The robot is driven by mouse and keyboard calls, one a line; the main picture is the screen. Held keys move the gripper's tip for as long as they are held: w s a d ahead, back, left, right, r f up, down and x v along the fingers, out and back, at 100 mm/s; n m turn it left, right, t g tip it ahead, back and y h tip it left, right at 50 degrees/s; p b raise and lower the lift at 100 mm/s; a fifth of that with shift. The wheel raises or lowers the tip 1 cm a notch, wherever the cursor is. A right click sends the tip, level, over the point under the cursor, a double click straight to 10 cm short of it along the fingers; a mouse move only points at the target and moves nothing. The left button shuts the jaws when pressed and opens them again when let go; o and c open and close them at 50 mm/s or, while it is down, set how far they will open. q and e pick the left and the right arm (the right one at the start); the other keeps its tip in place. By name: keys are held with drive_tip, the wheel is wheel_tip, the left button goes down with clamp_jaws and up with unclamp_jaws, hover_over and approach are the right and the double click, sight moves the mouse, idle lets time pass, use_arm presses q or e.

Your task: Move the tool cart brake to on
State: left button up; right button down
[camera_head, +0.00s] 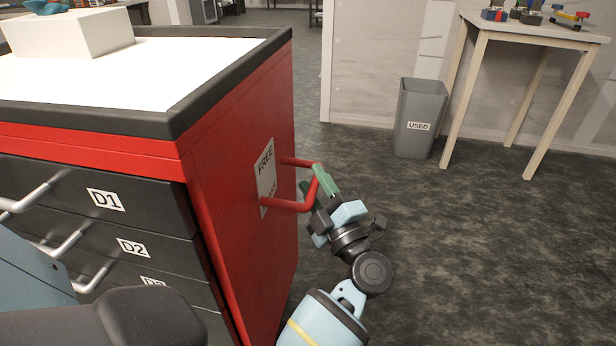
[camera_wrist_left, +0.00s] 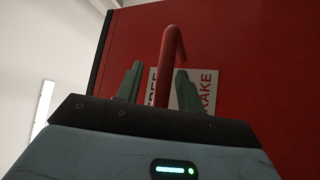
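The red tool cart (camera_head: 240,150) stands at the left, with a red bar handle (camera_head: 285,204) sticking out of its side panel. A white sign (camera_head: 265,172) behind the handle reads FREE at the top; its lower part is partly hidden by the bar. In the left wrist view the sign (camera_wrist_left: 208,88) shows FREE and part of BRAKE. My left gripper (camera_head: 313,186) is at the outer part of the handle. In the left wrist view its green fingers (camera_wrist_left: 158,85) stand apart, with the red bar (camera_wrist_left: 172,50) between them, closer to the right finger. My right gripper is out of view.
The cart has dark drawers marked D1 (camera_head: 106,199) and D2 (camera_head: 133,247) with bar handles. A white block (camera_head: 68,34) sits on its top. A grey bin marked USED (camera_head: 417,105) and a wooden table (camera_head: 530,30) stand at the back right. The floor (camera_head: 480,250) right of the cart is clear.

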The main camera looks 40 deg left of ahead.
use_arm(q)
drive_tip(key=shift+a+r, duration=0.1)
drive_tip(key=shift+a, duration=0.1)
clamp_jaws()
idle(0.3)
